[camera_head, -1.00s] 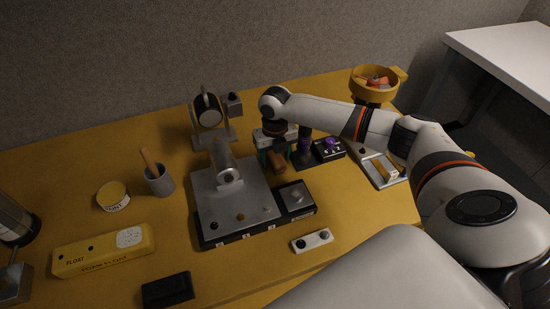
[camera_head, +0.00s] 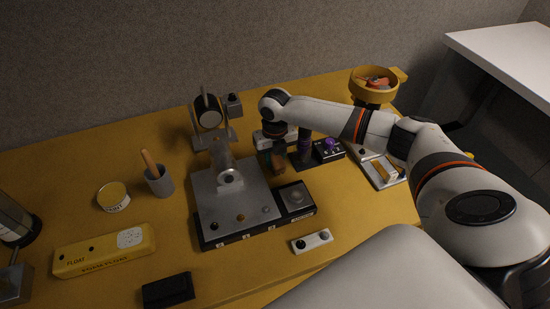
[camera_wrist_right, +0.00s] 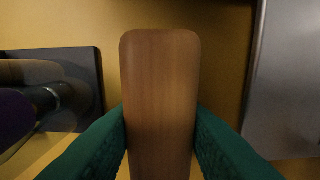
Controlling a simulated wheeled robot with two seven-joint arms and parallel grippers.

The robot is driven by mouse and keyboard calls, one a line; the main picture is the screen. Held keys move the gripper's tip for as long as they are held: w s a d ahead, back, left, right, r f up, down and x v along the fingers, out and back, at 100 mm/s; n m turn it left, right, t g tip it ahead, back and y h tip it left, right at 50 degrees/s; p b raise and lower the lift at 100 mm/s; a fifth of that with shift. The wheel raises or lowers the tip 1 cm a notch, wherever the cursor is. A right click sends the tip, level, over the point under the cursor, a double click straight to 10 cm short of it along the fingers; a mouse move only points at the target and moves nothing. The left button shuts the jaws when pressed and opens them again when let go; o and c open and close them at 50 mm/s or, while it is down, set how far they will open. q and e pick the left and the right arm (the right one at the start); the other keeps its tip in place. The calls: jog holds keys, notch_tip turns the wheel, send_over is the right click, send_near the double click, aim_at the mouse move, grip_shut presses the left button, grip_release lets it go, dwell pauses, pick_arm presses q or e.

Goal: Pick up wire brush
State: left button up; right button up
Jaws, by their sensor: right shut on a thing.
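The wire brush shows as a brown wooden handle (camera_head: 278,162), just right of the winch console; its bristles are not visible. My right gripper (camera_wrist_right: 160,135) is shut on it, with a green finger on each side of the wood. In the head view my right wrist stands over the brush and hides much of it. I cannot tell whether the brush touches the table. My left gripper is not in view.
The grey winch console (camera_head: 235,195) stands left of the brush. A dark base with a purple-topped lever (camera_head: 304,148) and a box with a purple knob (camera_head: 328,149) stand close on its right. A grey cup (camera_head: 160,182) is farther left.

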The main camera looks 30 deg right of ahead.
notch_tip(320, 180, up, 19)
jog(key=shift+f, duration=0.2)
dwell(0.4)
